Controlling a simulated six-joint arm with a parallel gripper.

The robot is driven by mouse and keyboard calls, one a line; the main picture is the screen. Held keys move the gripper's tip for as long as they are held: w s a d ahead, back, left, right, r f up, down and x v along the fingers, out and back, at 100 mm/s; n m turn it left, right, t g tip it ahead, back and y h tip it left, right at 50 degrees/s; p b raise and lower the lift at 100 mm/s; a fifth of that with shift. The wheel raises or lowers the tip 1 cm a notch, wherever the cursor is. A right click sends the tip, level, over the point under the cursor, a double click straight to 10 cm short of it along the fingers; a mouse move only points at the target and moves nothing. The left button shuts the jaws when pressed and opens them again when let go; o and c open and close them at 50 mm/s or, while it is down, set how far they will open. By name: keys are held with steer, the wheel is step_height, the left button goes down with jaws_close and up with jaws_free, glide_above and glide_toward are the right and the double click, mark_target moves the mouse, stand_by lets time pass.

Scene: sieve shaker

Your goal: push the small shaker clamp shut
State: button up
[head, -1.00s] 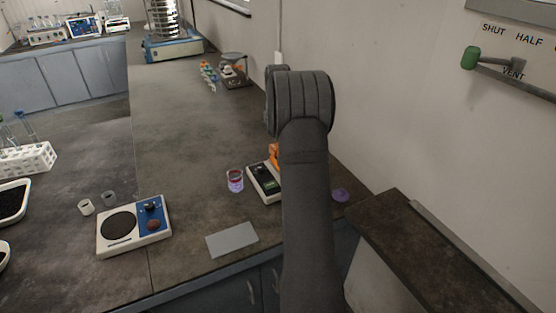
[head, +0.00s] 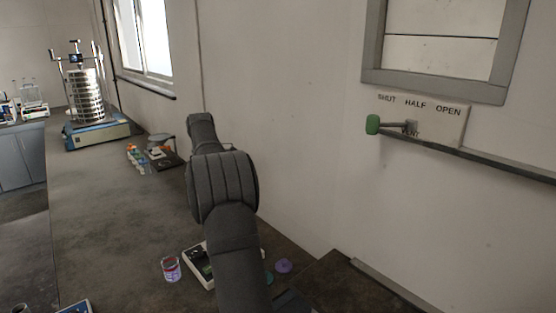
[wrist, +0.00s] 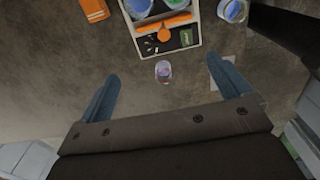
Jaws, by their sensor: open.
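The sieve shaker (head: 85,97) stands at the far left of the bench in the head view. It is a stack of metal sieves on a blue base (head: 97,134), with rods and dark clamp parts (head: 75,58) at its top. It is too small to tell which clamp is the small one or how it is set. My gripper (wrist: 164,88) shows in the wrist view as two blue fingers held wide apart, with nothing gripped. In the head view its fingers are hidden behind my arm. The shaker is not in the wrist view.
A small glass with red contents (head: 171,268) and a white instrument (head: 198,262) stand near my arm. A rack of coloured vials (head: 136,157) sits before the shaker. The middle bench (head: 105,215) is clear.

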steer(key=shift+w+f+m+t+y, duration=0.1)
steer(key=shift+w+m+t+y, duration=0.1)
steer(key=shift+m+t+y, duration=0.1)
steer(key=c, duration=0.7)
steer(key=shift+w+m+t+y, duration=0.3)
steer(key=shift+m+y, duration=0.1)
steer(key=shift+m, duration=0.1)
steer(key=c, duration=0.3)
steer(key=w+d+f+m+t+y, duration=0.1)
steer(key=w+d+f+m+t, duration=0.1)
steer(key=d+f+m+t, duration=1.05)
steer(key=shift+c, duration=0.2)
steer(key=s+a+f+m+t+y, duration=0.1)
steer(key=s+a+m+y, duration=0.15)
steer(key=s, duration=0.65)
steer(key=s+a+f+m+t+y, duration=0.1)
steer(key=s+m+y, duration=0.3)
steer(key=s, duration=0.5)
steer(key=x, duration=1.7)
steer(key=shift+s+a, duration=0.1)
steer(key=shift+a, duration=0.05)
